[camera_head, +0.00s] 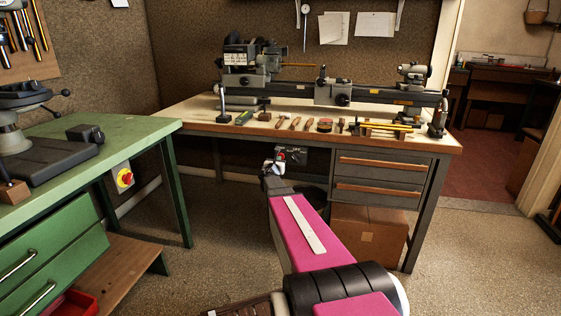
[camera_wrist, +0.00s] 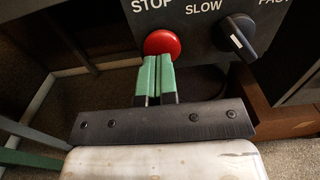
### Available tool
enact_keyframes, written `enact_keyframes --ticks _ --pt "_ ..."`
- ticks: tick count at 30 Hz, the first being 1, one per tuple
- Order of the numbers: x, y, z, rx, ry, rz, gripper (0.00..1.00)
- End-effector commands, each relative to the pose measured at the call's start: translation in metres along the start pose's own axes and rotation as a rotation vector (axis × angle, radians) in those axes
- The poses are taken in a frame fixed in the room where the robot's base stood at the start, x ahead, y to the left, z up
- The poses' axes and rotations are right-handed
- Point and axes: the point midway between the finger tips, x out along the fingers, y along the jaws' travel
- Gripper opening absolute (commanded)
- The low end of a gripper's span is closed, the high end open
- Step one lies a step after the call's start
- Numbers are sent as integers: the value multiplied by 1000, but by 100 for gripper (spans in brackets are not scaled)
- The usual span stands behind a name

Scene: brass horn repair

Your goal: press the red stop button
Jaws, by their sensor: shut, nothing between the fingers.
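The red stop button (camera_wrist: 162,43) is a round dome on a dark control panel (camera_wrist: 205,40), under the word STOP, in the wrist view. The panel also shows below the bench top in the head view (camera_head: 294,156). My gripper (camera_wrist: 158,58) is shut and empty, its two green fingers side by side. The fingertips overlap the button's lower edge in the wrist view; I cannot tell whether they touch it. In the head view my gripper (camera_head: 279,155) is in front of the panel, and the button is too small to make out clearly.
A black knob (camera_wrist: 239,37) marked SLOW and FAST is right of the button. The lathe bench (camera_head: 300,133) overhangs the panel, with drawers (camera_head: 380,178) on its right. Open floor lies between the benches.

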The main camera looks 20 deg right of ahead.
Motion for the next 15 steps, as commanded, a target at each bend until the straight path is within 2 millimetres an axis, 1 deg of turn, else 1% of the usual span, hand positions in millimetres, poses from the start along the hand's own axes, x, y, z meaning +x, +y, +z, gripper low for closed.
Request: enact_keyframes --ticks 1,6,12,15 --pt "-16 0 1 0 1 1 0" --pt "-57 0 2 0 3 3 0" --pt "-95 0 1 1 5 3 0" --pt "-108 0 1 1 4 2 0"
